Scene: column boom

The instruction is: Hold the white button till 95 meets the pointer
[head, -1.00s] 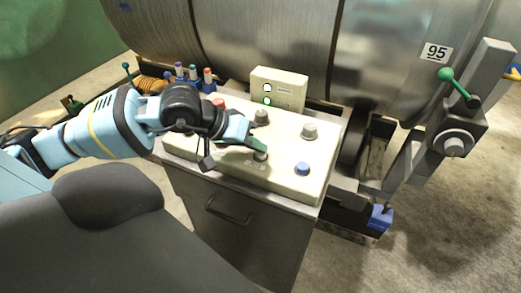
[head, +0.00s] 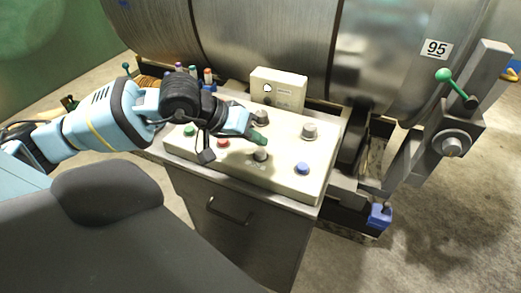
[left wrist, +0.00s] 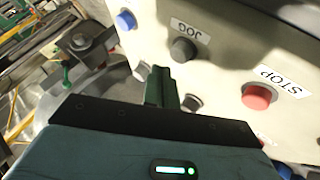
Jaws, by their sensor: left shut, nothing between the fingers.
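The pale grey button (head: 261,154) on the control panel (head: 240,172) is the lightest button; in the left wrist view this button (left wrist: 183,50) looks dark grey, beside a JOG label (left wrist: 186,27). My left gripper (head: 259,137) is shut and empty above the panel, with its green fingertips (left wrist: 161,86) apart from the button, on its knob side. The 95 plate (head: 436,49) is on the big metal drum (head: 270,40), left of the upright grey bar (head: 490,70). I cannot make out which part is the pointer. My right gripper is out of view.
A red STOP button (head: 222,143), a green button (head: 189,130), a blue button (head: 302,168) and two knobs (head: 309,131) surround it. A small lamp box (head: 278,90) stands behind. A green-knobbed lever (head: 444,76) is at right.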

